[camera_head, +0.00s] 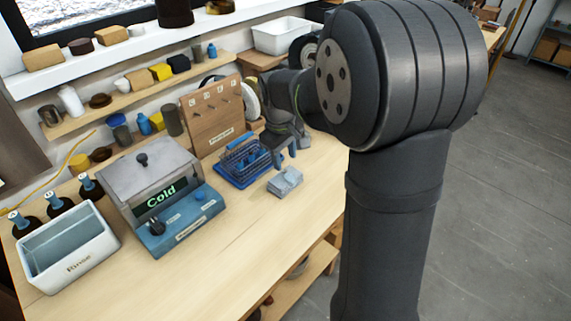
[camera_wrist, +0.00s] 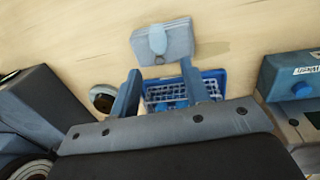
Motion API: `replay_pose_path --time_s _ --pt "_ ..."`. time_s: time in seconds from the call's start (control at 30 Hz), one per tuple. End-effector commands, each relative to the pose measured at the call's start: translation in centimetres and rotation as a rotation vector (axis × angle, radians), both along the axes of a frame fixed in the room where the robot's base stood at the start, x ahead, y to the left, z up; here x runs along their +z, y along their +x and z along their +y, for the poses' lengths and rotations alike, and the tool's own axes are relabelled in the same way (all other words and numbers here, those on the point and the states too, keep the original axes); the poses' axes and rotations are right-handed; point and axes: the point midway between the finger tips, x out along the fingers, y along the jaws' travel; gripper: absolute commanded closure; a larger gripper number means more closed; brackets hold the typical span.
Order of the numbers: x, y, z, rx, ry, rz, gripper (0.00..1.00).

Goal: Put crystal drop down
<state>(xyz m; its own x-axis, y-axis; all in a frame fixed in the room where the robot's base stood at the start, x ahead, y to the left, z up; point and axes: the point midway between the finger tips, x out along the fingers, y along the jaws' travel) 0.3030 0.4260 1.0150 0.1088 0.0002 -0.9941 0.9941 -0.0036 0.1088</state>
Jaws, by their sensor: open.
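My gripper (camera_wrist: 160,66) is open, its two fingers apart with nothing visible held between them. In the head view my gripper (camera_head: 284,158) points down over the bench, beside the blue wire basket and just behind a small grey-blue block. The blue basket (camera_head: 240,178) holds some blue pieces. It also shows in the wrist view (camera_wrist: 214,76), partly hidden behind my right finger. The grey-blue block (camera_head: 285,182) lies on the bench; in the wrist view the block (camera_wrist: 180,40) is just beyond the fingertips. I cannot make out a crystal drop for certain in either view.
A grey and blue machine reading "Cold" (camera_head: 163,205) stands left of the basket. A white "Rinse" tub (camera_head: 70,250) is at far left. A wooden pegboard (camera_head: 208,130) stands behind the basket. A small round brown thing (camera_wrist: 102,98) sits left of my fingers. The front bench (camera_head: 262,235) is clear.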

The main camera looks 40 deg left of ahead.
Motion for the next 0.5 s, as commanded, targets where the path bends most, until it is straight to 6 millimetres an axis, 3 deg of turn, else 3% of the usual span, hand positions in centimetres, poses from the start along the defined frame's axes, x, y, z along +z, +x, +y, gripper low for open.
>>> replay_pose_path --time_s 0.2,0.5 --pt "4.8 -0.5 0.0 0.0 0.004 -0.002 0.57" --pt "8.0 -0.9 0.0 0.0 0.0 0.0 0.57"
